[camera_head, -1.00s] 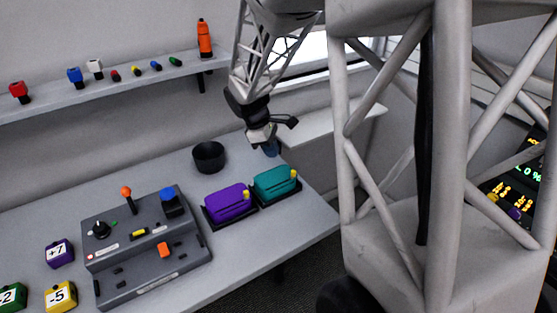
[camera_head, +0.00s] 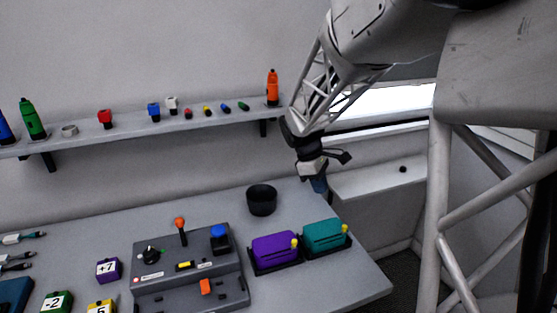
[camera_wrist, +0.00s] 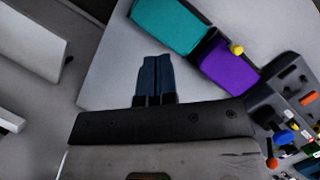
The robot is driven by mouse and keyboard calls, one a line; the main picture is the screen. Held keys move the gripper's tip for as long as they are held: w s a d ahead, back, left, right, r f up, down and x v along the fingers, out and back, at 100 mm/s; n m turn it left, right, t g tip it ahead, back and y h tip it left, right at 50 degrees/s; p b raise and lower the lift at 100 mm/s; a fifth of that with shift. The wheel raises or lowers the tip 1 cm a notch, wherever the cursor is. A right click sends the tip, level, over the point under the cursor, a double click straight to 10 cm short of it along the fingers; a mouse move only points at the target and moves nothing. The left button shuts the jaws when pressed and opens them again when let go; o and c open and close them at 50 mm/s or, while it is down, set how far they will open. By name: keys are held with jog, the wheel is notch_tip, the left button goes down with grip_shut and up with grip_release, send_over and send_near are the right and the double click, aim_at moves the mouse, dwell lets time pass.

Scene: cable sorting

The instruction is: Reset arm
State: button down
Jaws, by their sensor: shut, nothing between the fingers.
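My gripper (camera_head: 319,185) hangs above the back right part of the grey table, to the right of the black cup and behind the teal case. Its dark blue fingers (camera_wrist: 155,76) are together in the wrist view, with nothing between them. The wrist view looks down past the fingers onto bare table, with the teal case beyond their tips. My gripper touches nothing that I can see.
A teal case (camera_head: 323,236) and a purple case (camera_head: 274,249) sit near the table's right end. A black cup (camera_head: 262,201) stands behind them. A grey control box (camera_head: 190,268) is left of them. A wall shelf (camera_head: 150,128) holds bottles and small parts. A side ledge (camera_head: 385,177) lies behind my gripper.

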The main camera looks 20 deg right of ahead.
jog(key=s+a+r+m+t+y, duration=0.1)
jog(key=s+a+r+m+t, duration=0.1)
jog(key=s+a, duration=0.3)
jog(key=s+a+r+m+t+y, duration=0.1)
jog(key=s+a+r+m, duration=0.2)
jog(key=s, duration=0.9)
jog(key=s+a+r+m+t+y, duration=0.1)
jog(key=s+a+m, duration=0.3)
jog(key=s+a, duration=0.4)
jog(key=shift+s+a+r+t, duration=0.4)
jog(key=shift+a+r+t, duration=0.15)
jog(key=shift+r+t, duration=0.3)
